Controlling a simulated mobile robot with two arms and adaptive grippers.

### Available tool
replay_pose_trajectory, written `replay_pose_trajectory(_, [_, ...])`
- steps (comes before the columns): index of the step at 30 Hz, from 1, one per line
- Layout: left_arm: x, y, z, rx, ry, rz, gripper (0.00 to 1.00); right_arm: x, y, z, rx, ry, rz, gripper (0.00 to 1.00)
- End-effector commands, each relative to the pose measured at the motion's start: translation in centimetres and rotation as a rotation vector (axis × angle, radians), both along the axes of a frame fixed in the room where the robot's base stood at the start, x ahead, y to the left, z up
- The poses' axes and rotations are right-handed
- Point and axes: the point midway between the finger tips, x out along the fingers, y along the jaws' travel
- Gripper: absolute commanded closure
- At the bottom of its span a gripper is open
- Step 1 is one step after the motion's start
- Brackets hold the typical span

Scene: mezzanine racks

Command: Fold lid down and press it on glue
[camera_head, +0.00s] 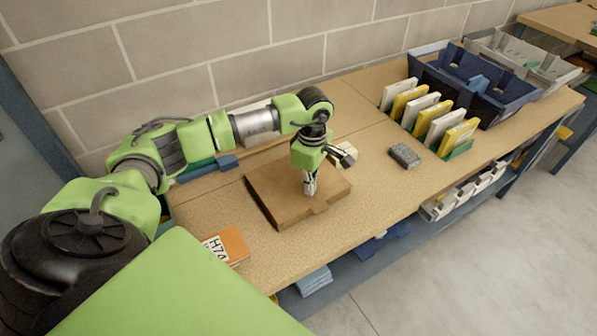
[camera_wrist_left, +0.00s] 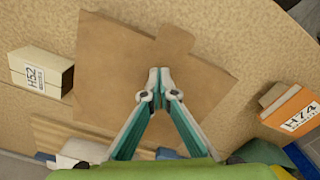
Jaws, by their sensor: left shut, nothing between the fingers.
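A flat brown cardboard box (camera_head: 275,190) lies on the wooden bench, and its lid looks folded down flat. A short tab (camera_head: 322,207) sticks out at the lid's front edge; the tab (camera_wrist_left: 176,40) also shows in the left wrist view, past my fingertips. My left gripper (camera_head: 309,189) points down over the front part of the lid, close behind the tab. Its fingertips (camera_wrist_left: 158,82) meet, with nothing between them. They look at or just above the cardboard; contact is hard to tell. No glue is visible. My right gripper is not in view.
An orange H74 pack (camera_head: 229,246) lies at the front left; a pale H52 box (camera_wrist_left: 42,70) stands beyond the box. A grey block (camera_head: 404,155), upright white and yellow packs (camera_head: 425,112) and a dark blue bin (camera_head: 468,82) stand right. Bench between is clear.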

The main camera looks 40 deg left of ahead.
Motion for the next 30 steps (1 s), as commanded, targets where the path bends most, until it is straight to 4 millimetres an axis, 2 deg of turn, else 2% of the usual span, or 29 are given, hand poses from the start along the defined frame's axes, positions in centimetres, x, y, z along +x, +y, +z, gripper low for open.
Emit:
replay_pose_trajectory(1, [0.1, 0.0, 1.2, -0.001, -0.003, 0.0, 1.0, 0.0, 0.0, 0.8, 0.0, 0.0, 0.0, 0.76])
replay_pose_trajectory(3, [0.1, 0.0, 2.1, -0.001, -0.003, 0.001, 1.0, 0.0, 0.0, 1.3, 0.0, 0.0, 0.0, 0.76])
replay_pose_trajectory(21, [0.1, 0.1, 9.3, 0.001, -0.004, 0.0, 1.0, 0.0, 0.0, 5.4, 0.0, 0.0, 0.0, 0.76])
replay_pose_trajectory(24, [0.1, 0.1, 10.1, 0.001, -0.004, 0.0, 1.0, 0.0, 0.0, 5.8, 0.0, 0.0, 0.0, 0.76])
replay_pose_trajectory(30, [0.1, 0.0, 10.1, 0.0, -0.003, 0.001, 1.0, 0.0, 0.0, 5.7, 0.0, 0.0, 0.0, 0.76])
